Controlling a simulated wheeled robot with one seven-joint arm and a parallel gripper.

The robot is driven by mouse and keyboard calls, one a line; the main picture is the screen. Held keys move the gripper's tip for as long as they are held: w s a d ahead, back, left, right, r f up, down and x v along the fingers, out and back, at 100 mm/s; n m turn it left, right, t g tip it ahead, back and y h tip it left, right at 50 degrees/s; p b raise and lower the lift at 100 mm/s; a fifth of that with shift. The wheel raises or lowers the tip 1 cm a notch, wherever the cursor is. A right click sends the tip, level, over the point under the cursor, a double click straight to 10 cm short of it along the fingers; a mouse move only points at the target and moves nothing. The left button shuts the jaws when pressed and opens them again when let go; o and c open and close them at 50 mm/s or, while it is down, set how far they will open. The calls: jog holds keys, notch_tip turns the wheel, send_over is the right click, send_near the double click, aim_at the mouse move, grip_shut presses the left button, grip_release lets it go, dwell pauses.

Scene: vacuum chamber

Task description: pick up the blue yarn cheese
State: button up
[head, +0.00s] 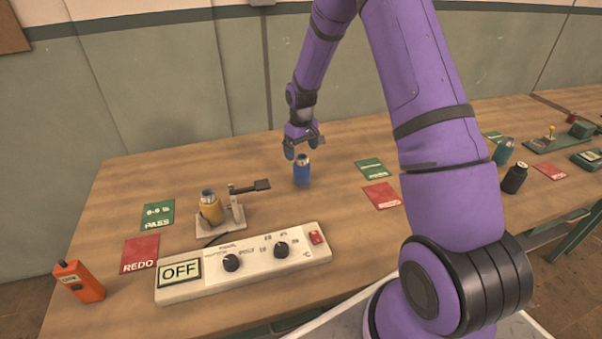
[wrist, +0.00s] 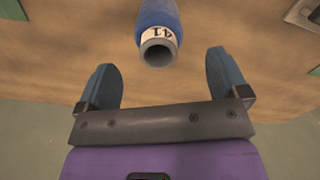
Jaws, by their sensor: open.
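The blue yarn cheese (head: 302,171) stands upright on the wooden table in the head view, a blue body with a grey tube end on top. In the wrist view the blue yarn cheese (wrist: 158,35) shows at the top middle, with its open grey tube end and a white label with dark marks. My gripper (head: 302,147) is just above and behind it in the head view. In the wrist view my gripper (wrist: 164,80) is open, its two blue fingers spread apart. The cheese lies beyond the fingertips, roughly centred between them, and nothing is held.
A control box (head: 245,262) reading OFF lies in front. Black (head: 514,178) and teal (head: 503,151) cheeses stand at right.

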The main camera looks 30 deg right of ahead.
aim_at(302, 162)
jog(key=shift+d+f, duration=0.1)
jog(key=shift+f, duration=2.85)
jog(key=c, duration=1)
jog(key=shift+r, duration=0.1)
jog(key=shift+c, duration=0.2)
